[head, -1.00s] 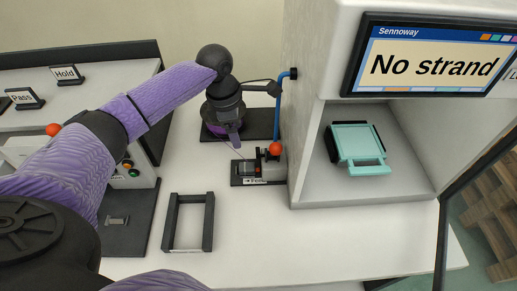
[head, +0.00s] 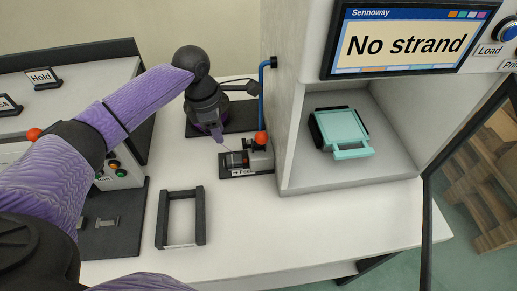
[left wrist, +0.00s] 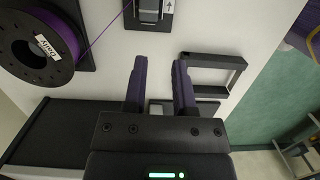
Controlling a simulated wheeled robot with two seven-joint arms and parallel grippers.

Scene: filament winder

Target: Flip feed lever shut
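The feed unit (head: 236,162) is a small dark and grey block with a "Feed" label on the white table. A red ball knob (head: 261,138), apparently the feed lever's, stands at its top right; how far the lever is tilted is unclear. The unit's edge shows at the top of the left wrist view (left wrist: 150,18), without the knob. My left gripper (head: 219,138) points down, just left of and above the unit, apart from the knob. In the left wrist view its purple fingers (left wrist: 159,64) are spread with nothing between them. My right gripper is out of view.
A spool of purple filament (left wrist: 35,45) stands beside my left gripper, its thin strand running to the feed unit. A blue tube (head: 262,98) rises behind the unit. A black frame (head: 200,215) lies in front. The cabinet (head: 300,187) holds a teal tray (head: 342,128).

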